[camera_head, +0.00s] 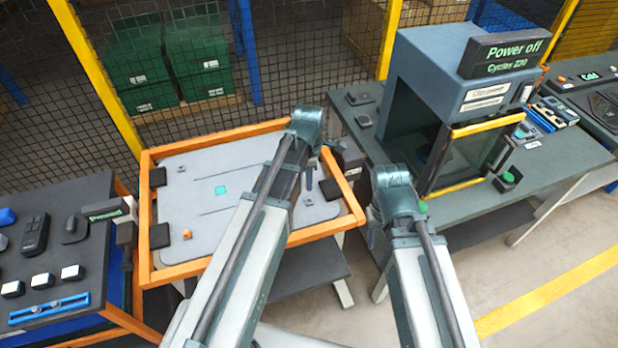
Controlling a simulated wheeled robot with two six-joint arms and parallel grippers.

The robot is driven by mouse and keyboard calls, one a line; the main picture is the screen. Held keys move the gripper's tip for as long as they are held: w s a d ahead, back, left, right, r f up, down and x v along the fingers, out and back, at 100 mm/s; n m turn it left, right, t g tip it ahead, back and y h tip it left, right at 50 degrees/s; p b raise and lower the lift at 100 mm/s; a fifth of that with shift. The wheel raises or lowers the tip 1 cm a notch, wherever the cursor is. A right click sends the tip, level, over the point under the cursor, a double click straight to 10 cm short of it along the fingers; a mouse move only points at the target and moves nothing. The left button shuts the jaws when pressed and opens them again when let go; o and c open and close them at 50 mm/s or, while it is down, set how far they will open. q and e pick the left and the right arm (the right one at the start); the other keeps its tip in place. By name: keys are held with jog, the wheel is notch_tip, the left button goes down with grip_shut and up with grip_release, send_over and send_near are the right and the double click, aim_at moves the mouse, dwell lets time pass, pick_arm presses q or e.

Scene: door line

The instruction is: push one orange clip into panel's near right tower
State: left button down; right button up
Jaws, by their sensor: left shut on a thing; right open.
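The panel (240,165) is a pale grey sheet lying in an orange frame, with a small teal square on it. One orange clip (187,234) stands at its near left tower. The near right tower cannot be made out clearly, as my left arm crosses that side. My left gripper (309,182) is over the right part of the panel, mostly hidden by its own arm. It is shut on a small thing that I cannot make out. My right gripper is open, right of the panel, mostly hidden behind its own arm.
Dark pads (159,236) sit along the frame (205,267). A dark table (65,262) with white-topped blocks and a blue rail is at left. A press machine (440,70) reading "Power off" stands on the right bench (565,160). A mesh fence with green crates (137,62) is behind.

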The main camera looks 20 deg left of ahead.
pick_arm(q)
jog(key=b, duration=0.5)
send_over(309, 202)
jog(key=shift+f, duration=2.65)
jog(key=shift+f+b, duration=1.25)
jog(key=shift+f, duration=0.1)
jog(key=c, duration=0.7)
grip_release()
jog(key=shift+r, duration=0.1)
notch_tip(309, 202, up, 14)
jog(key=p, duration=1.4)
